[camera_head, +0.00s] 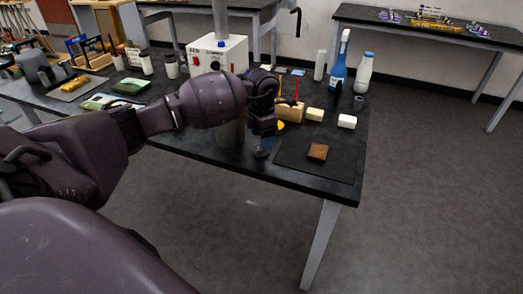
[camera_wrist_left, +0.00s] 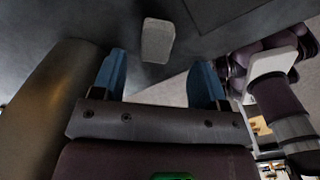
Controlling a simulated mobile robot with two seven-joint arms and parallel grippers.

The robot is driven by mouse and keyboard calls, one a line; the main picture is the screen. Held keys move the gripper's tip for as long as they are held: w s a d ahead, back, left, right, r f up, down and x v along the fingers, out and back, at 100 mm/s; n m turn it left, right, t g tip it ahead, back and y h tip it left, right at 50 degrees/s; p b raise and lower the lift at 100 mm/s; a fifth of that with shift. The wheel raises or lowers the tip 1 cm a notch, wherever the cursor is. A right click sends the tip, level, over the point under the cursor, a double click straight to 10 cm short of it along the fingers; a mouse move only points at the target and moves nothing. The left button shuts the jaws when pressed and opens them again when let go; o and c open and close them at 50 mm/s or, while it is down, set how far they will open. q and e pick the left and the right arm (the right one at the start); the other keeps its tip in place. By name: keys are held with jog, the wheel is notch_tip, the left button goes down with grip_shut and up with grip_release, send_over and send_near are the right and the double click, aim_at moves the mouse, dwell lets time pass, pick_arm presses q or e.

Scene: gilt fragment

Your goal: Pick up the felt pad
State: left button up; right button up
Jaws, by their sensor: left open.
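A small pale grey block, which looks like the felt pad (camera_wrist_left: 157,40), lies on the dark tabletop in the left wrist view. It is just past the fingertips, roughly between them, with no finger touching it. My left gripper (camera_wrist_left: 159,62) is open and empty, with blue fingers. In the head view my left gripper (camera_head: 263,146) points down near the table's front edge, left of the dark mat; I cannot clearly tell the pad apart from the fingers there. My right gripper is not in view.
A grey cylinder (camera_head: 230,134) stands close beside my left gripper. A brown block (camera_head: 317,152) lies on the dark mat (camera_head: 340,168). Behind are a wooden holder (camera_head: 291,111), a cream block (camera_head: 315,115), a white block (camera_head: 347,121) and a blue bottle (camera_head: 338,72).

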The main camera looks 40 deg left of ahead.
pick_arm(q)
jog(key=f, duration=0.4)
jog(key=shift+w+a+f, duration=0.1)
jog(key=shift+a+f, duration=0.1)
jog(key=shift+f, duration=0.2)
jog(key=c, duration=1.1)
jog(key=shift+o, duration=0.2)
notch_tip(320, 180, up, 20)
jog(key=shift+p, duration=0.45)
jog(key=o, duration=0.3)
jog(key=shift+c, duration=0.9)
